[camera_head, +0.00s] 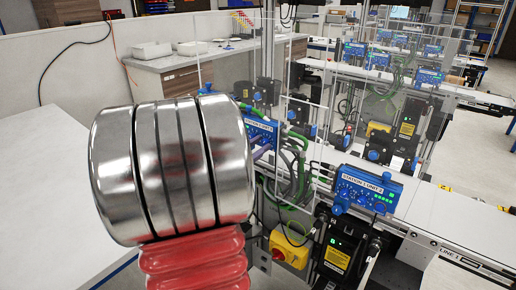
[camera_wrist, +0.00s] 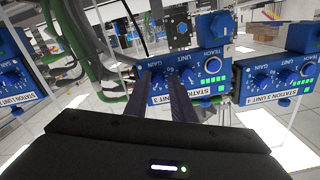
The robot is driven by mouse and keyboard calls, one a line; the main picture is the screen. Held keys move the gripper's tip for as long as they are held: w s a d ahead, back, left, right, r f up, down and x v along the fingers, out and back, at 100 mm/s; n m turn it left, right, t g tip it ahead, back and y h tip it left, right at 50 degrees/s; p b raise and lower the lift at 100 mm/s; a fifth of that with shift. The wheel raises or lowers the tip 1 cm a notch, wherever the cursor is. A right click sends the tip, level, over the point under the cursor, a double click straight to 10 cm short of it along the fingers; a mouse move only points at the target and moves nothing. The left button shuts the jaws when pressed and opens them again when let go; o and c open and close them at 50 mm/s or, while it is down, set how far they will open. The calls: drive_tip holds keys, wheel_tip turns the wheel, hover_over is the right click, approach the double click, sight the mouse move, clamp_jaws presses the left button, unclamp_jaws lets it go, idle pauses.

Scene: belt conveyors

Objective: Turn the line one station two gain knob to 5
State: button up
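A blue control box (camera_head: 261,128) stands behind my arm in the camera_head view, partly hidden by it. A second blue box (camera_head: 368,190), labelled station 1 unit 2, is to its right. The camera_wrist view is upside down and shows a blue box (camera_wrist: 206,82) in the middle, with a small label, blue knobs and green lights. Its gain knob (camera_wrist: 158,84) is close to the fingers and partly hidden. My gripper (camera_wrist: 163,73) points at this box with a narrow gap between its fingers. I cannot tell whether the fingertips touch the knob. The knob's setting is not readable.
Other blue boxes stand at the left (camera_wrist: 14,75) and right (camera_wrist: 282,75) of the camera_wrist view. Green cables (camera_head: 292,165) hang close to the fingers. A conveyor (camera_head: 450,225) marked line 1 runs at the right. A yellow switch box (camera_head: 289,250) is below.

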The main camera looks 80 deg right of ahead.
drive_tip(key=shift+o, duration=1.4)
drive_tip(key=shift+a, duration=0.1)
drive_tip(key=v, duration=1.3)
drive_tip(key=shift+a, duration=0.3)
drive_tip(key=shift+w+f, duration=0.1)
